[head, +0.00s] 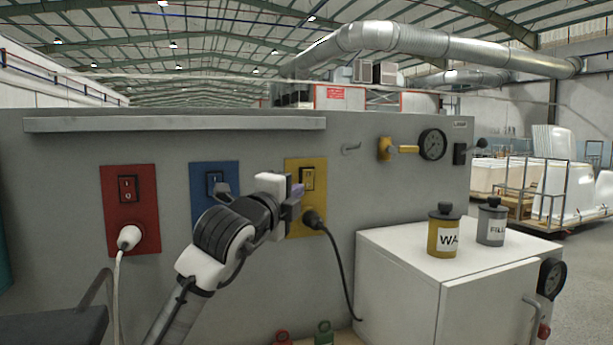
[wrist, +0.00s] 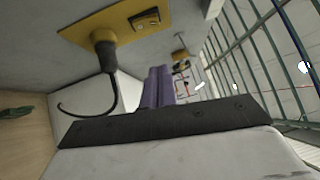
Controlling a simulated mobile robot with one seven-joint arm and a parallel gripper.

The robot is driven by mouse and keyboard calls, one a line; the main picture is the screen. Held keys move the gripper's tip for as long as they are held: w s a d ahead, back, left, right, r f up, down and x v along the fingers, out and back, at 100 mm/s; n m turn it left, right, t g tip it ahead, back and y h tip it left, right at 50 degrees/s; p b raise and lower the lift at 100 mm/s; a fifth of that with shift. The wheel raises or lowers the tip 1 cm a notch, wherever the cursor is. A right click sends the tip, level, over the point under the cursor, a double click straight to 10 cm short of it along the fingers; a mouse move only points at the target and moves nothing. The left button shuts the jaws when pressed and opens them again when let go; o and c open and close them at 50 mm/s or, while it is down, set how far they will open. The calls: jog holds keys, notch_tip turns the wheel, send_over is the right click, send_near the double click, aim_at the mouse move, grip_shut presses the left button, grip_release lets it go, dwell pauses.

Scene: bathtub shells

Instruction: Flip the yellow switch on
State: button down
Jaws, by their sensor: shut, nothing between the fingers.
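The yellow switch plate (head: 320,172) is on the grey panel, right of the blue one. Its dark rocker switch (head: 307,179) sits near the top, and a black plug (head: 313,219) is in its lower part. My gripper (head: 297,191) is shut and empty, close in front of the plate's left part, at about the rocker's height. I cannot tell whether it touches. In the wrist view, the purple fingertips (wrist: 157,86) are together, with the yellow plate (wrist: 125,22), rocker (wrist: 145,20) and plug (wrist: 104,47) beyond them. The rocker's position is too small to tell.
A red plate (head: 118,180) with a white plug and a blue plate (head: 203,170), partly behind my arm, are to the left. A black cord hangs below the yellow plate. A white cabinet (head: 400,285) with two cans juts out at right.

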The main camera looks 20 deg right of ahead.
aim_at(307, 176)
jog(key=shift+w+a+p+x, duration=0.35)
jog(key=shift+p+x, duration=0.65)
jog(key=shift+x, duration=1)
jog(key=shift+w+a+p+x, duration=0.3)
jog(key=shift+p+x, duration=0.75)
jog(key=shift+x, duration=0.9)
jog(key=shift+w+a+p+x, duration=0.35)
jog(key=shift+p+x, duration=0.65)
jog(key=shift+x, duration=1)
jog(key=shift+s+r, duration=0.15)
jog(key=shift+s, duration=0.1)
